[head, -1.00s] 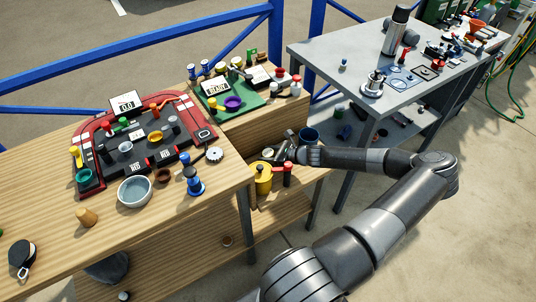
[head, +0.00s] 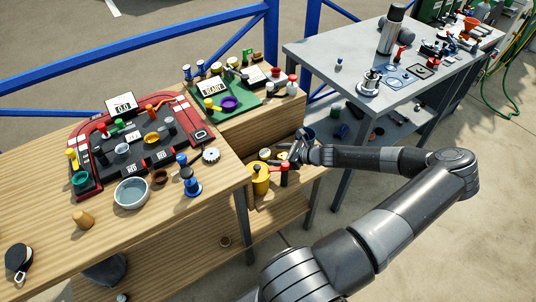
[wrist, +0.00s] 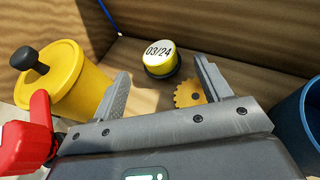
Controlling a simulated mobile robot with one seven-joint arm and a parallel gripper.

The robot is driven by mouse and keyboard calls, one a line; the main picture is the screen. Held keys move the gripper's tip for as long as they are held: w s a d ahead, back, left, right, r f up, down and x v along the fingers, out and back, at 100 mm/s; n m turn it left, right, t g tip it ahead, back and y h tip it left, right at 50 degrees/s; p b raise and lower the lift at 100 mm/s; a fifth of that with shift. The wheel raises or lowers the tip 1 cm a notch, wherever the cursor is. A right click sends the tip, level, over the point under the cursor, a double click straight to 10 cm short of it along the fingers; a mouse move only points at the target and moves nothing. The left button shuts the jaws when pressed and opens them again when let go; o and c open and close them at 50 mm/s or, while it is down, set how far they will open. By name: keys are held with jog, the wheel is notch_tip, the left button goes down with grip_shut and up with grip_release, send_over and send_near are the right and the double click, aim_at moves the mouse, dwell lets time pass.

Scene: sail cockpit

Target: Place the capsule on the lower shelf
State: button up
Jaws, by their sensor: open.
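A short round yellow can with a black base and a white "03/24" top (wrist: 160,57), possibly the capsule, stands on a wooden shelf in the wrist view. It is upright, just beyond and between the fingertips, apart from both. In the head view it shows small (head: 265,154) left of my gripper. My gripper (head: 291,149) is open and empty above that shelf; its spread fingers (wrist: 164,76) show in the wrist view. A lower wooden shelf (head: 268,212) lies under the bench. The grey table also has a lower shelf (head: 400,124) with small items.
A yellow lidded canister (wrist: 75,75) and a red-handled object (wrist: 28,140) stand left of my gripper. A yellow gear (wrist: 189,94) lies by the right finger. A blue cup (wrist: 305,115) is at right. Wooden walls close the back.

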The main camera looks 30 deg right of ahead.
jog(key=v, duration=0.6)
dwell(0.5)
